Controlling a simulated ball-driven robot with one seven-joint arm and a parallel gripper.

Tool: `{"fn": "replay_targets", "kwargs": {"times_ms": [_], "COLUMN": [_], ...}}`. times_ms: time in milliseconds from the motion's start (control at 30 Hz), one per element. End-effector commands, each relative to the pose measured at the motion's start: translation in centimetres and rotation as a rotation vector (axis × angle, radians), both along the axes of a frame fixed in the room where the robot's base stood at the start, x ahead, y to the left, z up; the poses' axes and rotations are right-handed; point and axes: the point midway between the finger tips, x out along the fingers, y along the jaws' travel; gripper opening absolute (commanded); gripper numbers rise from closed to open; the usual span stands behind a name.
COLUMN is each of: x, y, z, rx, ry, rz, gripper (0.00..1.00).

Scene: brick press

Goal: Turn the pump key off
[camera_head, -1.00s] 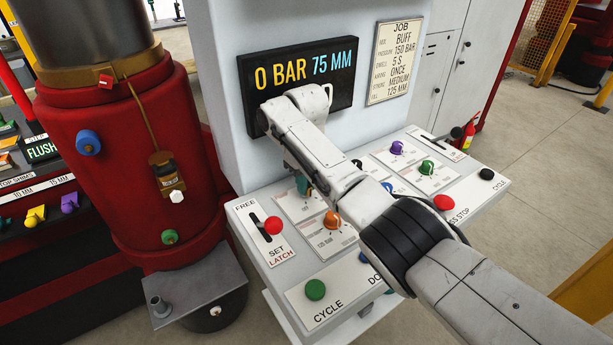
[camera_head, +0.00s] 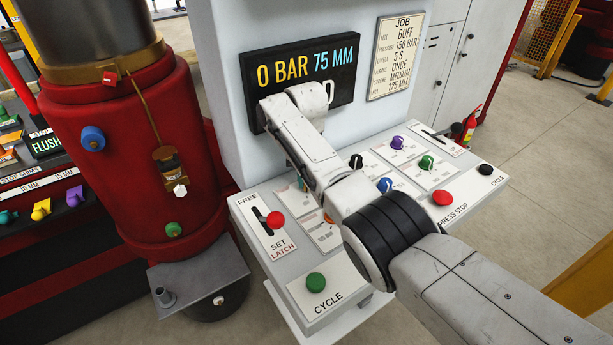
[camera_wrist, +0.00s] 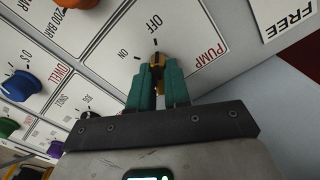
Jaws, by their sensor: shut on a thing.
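In the wrist view the pump key (camera_wrist: 158,60) is a small brass-coloured key on a white plate marked PUMP, OFF and ON. My gripper (camera_wrist: 157,72) has teal fingers closed around the key from both sides. The key's dark upper end lies just below the OFF mark, and the ON mark is to its left. The fingers cover the key's lower part. In the head view my arm hides the key and most of the gripper.
A red-knobbed FREE/SET/LATCH lever (camera_head: 275,220) and a green CYCLE button (camera_head: 316,281) are near my arm. The red press stop (camera_head: 442,198) and several knobs sit to the right. The display (camera_head: 306,66) reads 0 BAR 75 MM.

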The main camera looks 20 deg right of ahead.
Motion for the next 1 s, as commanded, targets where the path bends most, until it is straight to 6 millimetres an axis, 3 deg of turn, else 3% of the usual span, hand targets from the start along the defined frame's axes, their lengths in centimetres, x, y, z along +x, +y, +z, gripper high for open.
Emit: {"fn": "replay_targets", "kwargs": {"times_ms": [400, 433, 700, 1000], "x": [0.2, 0.2, 0.1, 0.09], "y": [0.02, 0.02, 0.0, 0.01], "z": [0.22, 0.22, 0.11, 0.44], "rx": [0.001, 0.001, 0.0, 0.0], "ry": [-0.009, -0.009, -0.004, -0.003], "rz": [-0.01, -0.01, -0.009, -0.008], "gripper": [0.0, 0.18, 0.43, 0.43]}}
